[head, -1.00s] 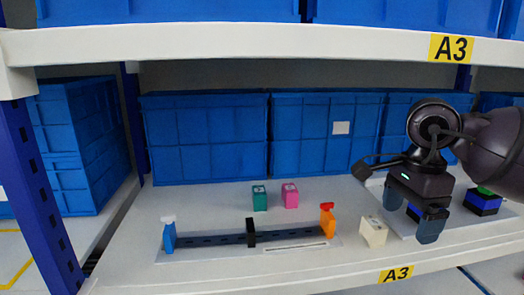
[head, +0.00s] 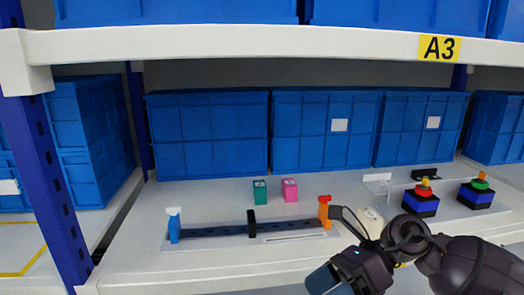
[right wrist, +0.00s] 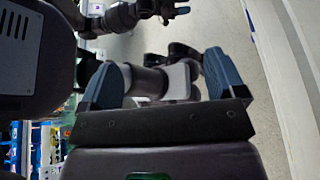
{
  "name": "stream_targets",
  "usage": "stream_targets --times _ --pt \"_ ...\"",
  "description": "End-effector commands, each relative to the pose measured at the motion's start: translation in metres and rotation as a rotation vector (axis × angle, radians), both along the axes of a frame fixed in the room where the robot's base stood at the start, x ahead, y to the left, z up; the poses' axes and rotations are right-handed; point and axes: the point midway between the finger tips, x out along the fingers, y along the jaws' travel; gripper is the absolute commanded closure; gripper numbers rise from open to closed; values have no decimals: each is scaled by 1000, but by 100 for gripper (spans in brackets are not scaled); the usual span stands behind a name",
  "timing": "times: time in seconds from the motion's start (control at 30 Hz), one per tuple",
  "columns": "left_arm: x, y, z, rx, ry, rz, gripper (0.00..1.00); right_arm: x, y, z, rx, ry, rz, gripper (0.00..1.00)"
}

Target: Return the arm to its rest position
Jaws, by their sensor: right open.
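My right gripper (head: 322,284) is low at the front of the shelf in the head view, in front of and below the shelf edge, partly cut off by the frame. In the right wrist view its two blue-grey fingers (right wrist: 163,82) stand wide apart with nothing gripped between them. A rotary switch with a red and yellow top (head: 421,200) and one with a green top (head: 475,193) stand on the shelf at right, apart from the gripper. A dark part with a bluish tip at the top of the right wrist view may be my left gripper; I cannot tell.
A slider rail (head: 210,232) with blue and orange end posts lies on the shelf. A teal block (head: 260,191), a pink block (head: 289,189) and a cream block (head: 371,221) stand near it; my arm partly covers the cream one. Blue crates (head: 207,135) line the back.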

Motion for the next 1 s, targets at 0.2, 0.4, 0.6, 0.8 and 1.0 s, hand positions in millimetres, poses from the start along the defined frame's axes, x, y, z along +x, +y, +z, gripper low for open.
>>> stream_targets --times 0.2,0.4,0.6,0.8,1.0 --pt "-1 0 0 -1 1 1 57 -3 18 -7 355 381 -265 11" --pt "-1 0 0 -1 2 1 57 11 4 -23 638 755 -546 11" --pt "-1 0 0 -1 2 1 57 23 -33 -66 891 1147 -849 11" --pt "-1 0 0 -1 1 1 57 12 -84 -138 1124 1556 -1177 11" --pt "-1 0 0 -1 1 1 57 -36 -134 -227 1342 1967 -1516 11"
